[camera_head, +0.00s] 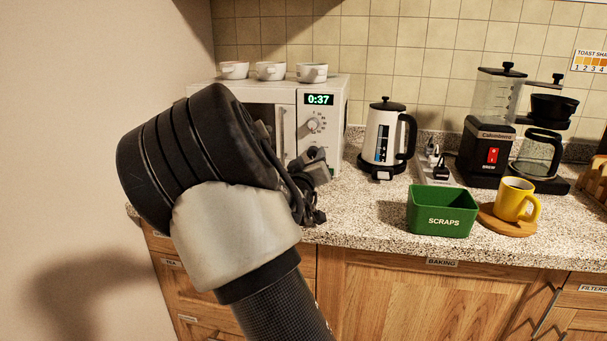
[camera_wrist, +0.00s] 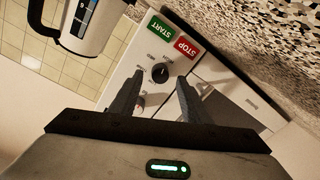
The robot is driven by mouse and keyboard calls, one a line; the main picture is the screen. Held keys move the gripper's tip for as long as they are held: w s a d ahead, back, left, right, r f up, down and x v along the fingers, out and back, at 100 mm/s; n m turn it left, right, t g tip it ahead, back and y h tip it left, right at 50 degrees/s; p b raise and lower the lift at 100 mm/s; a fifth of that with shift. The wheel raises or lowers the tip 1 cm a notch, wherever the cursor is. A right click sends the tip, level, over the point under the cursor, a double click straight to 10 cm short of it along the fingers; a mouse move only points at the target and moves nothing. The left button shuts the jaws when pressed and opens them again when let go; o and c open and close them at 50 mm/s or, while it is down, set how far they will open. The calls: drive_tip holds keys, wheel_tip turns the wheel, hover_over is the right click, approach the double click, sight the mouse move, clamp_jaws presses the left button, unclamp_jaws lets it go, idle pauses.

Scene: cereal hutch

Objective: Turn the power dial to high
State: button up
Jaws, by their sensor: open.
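The white microwave (camera_head: 270,90) stands on the counter at the back, its display reading 0:37. An upper dial (camera_head: 313,124) with tick marks shows below the display. In the wrist view a dark round dial (camera_wrist: 160,72) with small labels, too small to read surely, sits near the START and STOP buttons; it seems to be the power dial. My gripper (camera_wrist: 161,78) is open and empty, its fingertips to either side of this dial in the picture; I cannot tell if they touch it. In the head view my gripper (camera_head: 314,168) hides the lower panel.
Several white cups (camera_head: 271,71) stand on the microwave. A kettle (camera_head: 383,135), green scraps bin (camera_head: 440,211), yellow mug (camera_head: 514,199) and coffee maker (camera_head: 487,150) stand to the right. A wall (camera_head: 90,90) lies close on the left.

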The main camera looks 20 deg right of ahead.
drive_tip(key=p+v, duration=0.3)
drive_tip(key=v, duration=1.1)
drive_tip(key=shift+s+a+f, duration=0.1)
drive_tip(key=shift+s+a, duration=0.1)
drive_tip(key=shift+s, duration=0.15)
